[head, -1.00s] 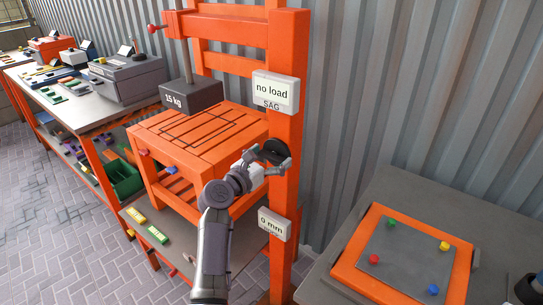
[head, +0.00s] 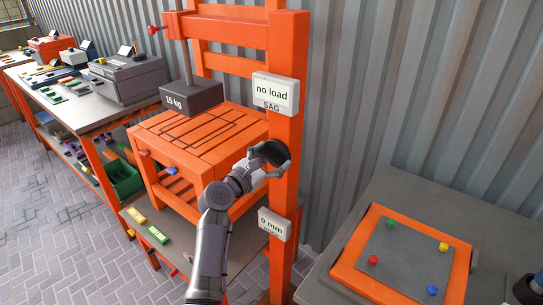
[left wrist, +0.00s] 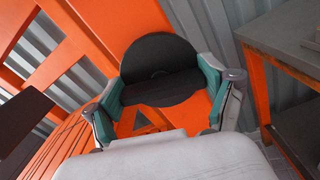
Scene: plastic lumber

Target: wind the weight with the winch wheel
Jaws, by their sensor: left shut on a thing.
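The black winch wheel (head: 271,153) is a round disc on the orange upright post. My left gripper (head: 269,165) is shut on it; in the left wrist view the two fingers (left wrist: 162,92) press the disc (left wrist: 160,55) from opposite sides. The dark grey weight (head: 190,97), marked 15 kg, hangs upright from a rod above the slatted orange platform (head: 190,135). Its contact with the platform is hard to judge, but it appears to hang clear. The upper sign (head: 273,92) reads "no load" and "SAG". The lower sign (head: 272,225) reads "0 mm".
A grey table (head: 390,185) at the right bears an orange-framed plate (head: 405,257) with coloured knobs. Benches with machines (head: 128,77) stand at the left. Yellow and green pieces (head: 146,225) lie on the low shelf. A corrugated wall (head: 350,100) closes the back.

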